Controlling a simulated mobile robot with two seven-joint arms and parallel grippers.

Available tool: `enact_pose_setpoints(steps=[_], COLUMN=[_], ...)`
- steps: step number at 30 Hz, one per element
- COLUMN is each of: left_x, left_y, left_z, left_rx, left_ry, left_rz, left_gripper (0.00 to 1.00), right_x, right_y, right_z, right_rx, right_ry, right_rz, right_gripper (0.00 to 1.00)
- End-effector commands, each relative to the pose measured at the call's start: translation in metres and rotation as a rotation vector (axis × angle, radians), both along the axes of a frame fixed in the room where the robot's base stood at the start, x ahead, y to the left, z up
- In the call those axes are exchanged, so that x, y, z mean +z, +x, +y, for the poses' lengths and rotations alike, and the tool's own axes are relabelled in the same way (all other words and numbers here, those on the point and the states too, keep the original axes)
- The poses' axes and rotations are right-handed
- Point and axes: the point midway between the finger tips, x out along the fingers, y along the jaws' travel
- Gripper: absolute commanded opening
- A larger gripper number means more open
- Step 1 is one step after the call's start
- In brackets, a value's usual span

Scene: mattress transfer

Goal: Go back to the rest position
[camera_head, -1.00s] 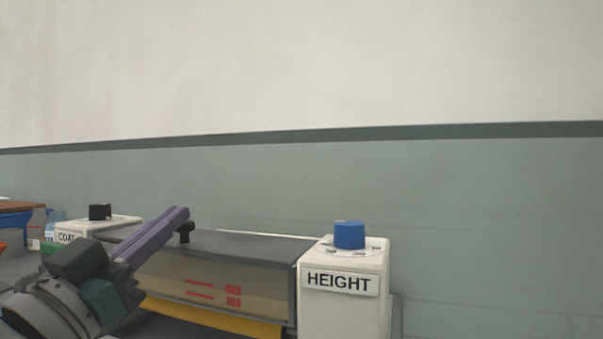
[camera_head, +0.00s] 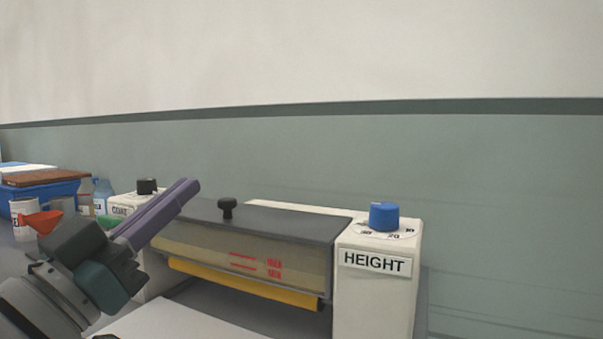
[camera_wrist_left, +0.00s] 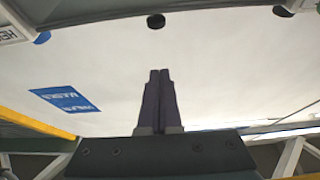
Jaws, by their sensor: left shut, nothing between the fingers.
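My left gripper (camera_head: 188,190) comes in from the lower left in the head view, its purple fingers pointing up and to the right. It is in front of the left part of a coating machine. In the left wrist view its fingers (camera_wrist_left: 159,75) are together with nothing between them. The machine has a dark hood (camera_head: 290,220) with a black knob (camera_head: 228,207), a yellow strip (camera_head: 245,285) under it, a white HEIGHT block (camera_head: 375,290) with a blue dial (camera_head: 384,216), and a COAT block (camera_head: 120,208) at left with a black dial (camera_head: 147,186). My right gripper is out of view.
A white sheet or board (camera_head: 180,322) lies in front of the machine. At the far left are a blue bin (camera_head: 65,192), a brown slab (camera_head: 45,175), a red-orange funnel (camera_head: 40,220) and a light blue bottle (camera_head: 102,192). A green and white wall stands behind.

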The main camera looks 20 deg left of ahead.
Motion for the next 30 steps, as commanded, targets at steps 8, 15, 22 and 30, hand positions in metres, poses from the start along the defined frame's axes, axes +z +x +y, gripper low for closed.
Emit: enact_pose_setpoints(steps=[8, 15, 22, 30], left_x=[-0.016, -0.013, -0.021, -0.046], left_y=[-0.035, -0.036, -0.033, -0.108], left_z=[0.003, 0.002, -0.015, -0.050], left_rx=[0.001, 0.009, 0.070, 0.064], left_ry=[0.000, -0.001, 0.012, 0.105], left_rz=[0.001, 0.044, 0.476, 1.154], left_gripper=[0.00, 0.00, 0.00, 0.00], right_x=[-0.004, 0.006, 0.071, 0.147], right_y=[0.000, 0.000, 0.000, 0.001], right_z=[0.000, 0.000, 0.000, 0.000], right_rx=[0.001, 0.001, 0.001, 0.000], right_ry=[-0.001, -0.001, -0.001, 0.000], right_rz=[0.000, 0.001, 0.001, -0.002], right_gripper=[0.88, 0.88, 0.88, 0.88])
